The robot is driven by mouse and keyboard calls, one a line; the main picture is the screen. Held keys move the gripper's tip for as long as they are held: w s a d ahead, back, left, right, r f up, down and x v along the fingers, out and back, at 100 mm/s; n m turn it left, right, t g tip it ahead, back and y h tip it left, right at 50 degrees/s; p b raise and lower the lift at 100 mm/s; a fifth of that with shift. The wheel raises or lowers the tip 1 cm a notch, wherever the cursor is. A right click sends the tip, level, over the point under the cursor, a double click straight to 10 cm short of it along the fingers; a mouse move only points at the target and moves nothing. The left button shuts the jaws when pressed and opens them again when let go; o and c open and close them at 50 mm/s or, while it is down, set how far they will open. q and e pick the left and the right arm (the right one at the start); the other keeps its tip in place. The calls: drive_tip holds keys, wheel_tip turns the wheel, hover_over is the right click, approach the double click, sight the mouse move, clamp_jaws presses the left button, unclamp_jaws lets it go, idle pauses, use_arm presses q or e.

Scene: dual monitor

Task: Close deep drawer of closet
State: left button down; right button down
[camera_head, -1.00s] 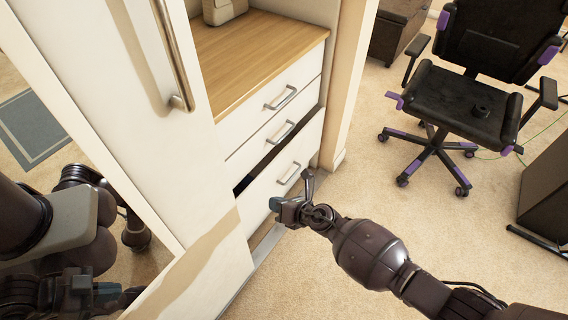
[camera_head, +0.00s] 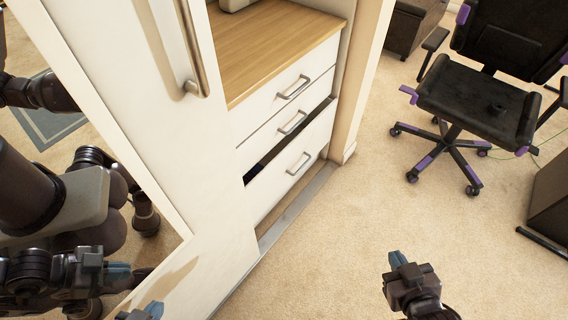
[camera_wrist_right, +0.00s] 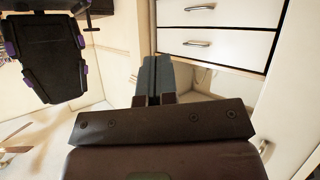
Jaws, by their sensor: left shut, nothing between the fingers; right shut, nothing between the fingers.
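The white closet's deep bottom drawer (camera_head: 275,185) has a metal handle (camera_head: 299,163). My left gripper (camera_head: 140,312) is shut at the bottom edge, mostly out of frame.
Two shallower drawers sit above, the upper one (camera_head: 275,108) under a wooden shelf (camera_head: 270,50). A tall closet door (camera_head: 165,130) stands left, with a mirror reflecting my body. An office chair (camera_head: 480,105) stands right. The carpet (camera_head: 330,240) between is clear.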

drive_tip(key=s+d+f+m+g+h, duration=0.1)
drive_tip(key=s+d, duration=0.4)
drive_tip(key=s, duration=0.8)
wheel_tip(320, 180, down, 2)
drive_tip(key=shift+s+d+f+m+g+h, duration=0.25)
drive_tip(key=shift+m+g, duration=0.25)
drive_tip(key=shift+g, duration=0.4)
drive_tip(key=shift+d, duration=0.1)
